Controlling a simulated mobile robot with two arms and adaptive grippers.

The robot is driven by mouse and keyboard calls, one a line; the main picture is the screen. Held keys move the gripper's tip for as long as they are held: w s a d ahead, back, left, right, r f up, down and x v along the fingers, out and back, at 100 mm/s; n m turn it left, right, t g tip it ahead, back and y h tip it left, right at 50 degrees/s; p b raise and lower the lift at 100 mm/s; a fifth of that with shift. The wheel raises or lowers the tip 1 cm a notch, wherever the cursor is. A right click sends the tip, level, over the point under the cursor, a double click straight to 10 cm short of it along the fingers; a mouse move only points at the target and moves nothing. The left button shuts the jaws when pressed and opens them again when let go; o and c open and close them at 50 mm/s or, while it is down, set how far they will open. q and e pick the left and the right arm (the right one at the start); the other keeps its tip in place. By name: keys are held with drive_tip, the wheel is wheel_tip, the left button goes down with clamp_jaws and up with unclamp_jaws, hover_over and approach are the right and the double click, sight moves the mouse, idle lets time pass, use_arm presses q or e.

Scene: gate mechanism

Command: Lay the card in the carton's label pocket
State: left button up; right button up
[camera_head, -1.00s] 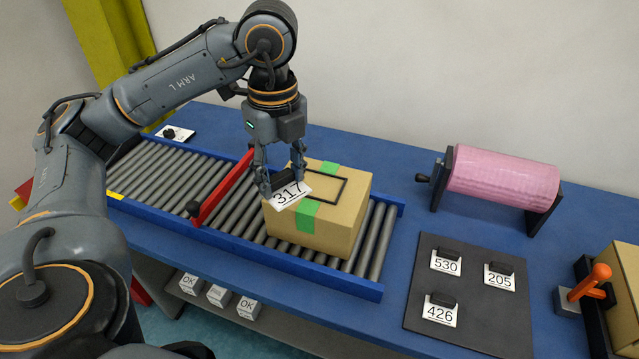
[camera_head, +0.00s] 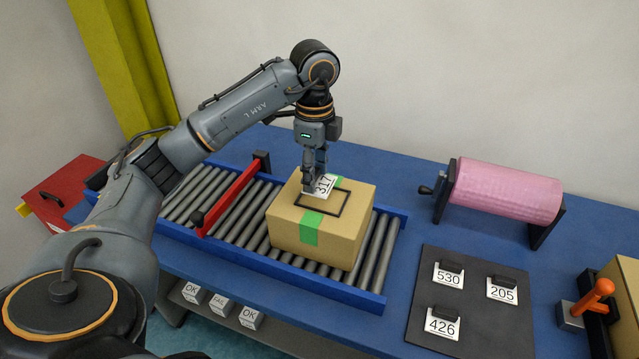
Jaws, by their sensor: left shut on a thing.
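The card (camera_head: 323,186) is white with the number 317. My left gripper (camera_head: 314,188) is shut on it and holds it over the far left part of the carton's top. The carton (camera_head: 320,240) is a tan box with green tape, sitting on the roller conveyor. The label pocket (camera_head: 340,214) is a black rectangular frame on its top. The card is tilted and overlaps the pocket's far left edge in the picture; I cannot tell whether it touches. My right gripper is not in view.
A red gate bar (camera_head: 230,197) crosses the conveyor (camera_head: 377,250) left of the carton. A dark board (camera_head: 470,310) at the right holds cards 530, 205 and 426. A pink roll (camera_head: 505,190) stands behind it. An orange-handled lever (camera_head: 597,295) is at far right.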

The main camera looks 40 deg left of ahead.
sight(319, 178)
use_arm(q)
drive_tip(key=shift+w+a+f, duration=0.1)
drive_tip(key=shift+w+f, duration=0.4)
drive_tip(key=shift+f, duration=0.05)
drive_tip(key=f, duration=0.1)
drive_tip(key=f+p, duration=0.2)
drive_tip(key=f, duration=0.1)
drive_tip(key=shift+w, duration=0.35)
drive_tip(key=shift+f, duration=0.15)
drive_tip(key=o, duration=0.9)
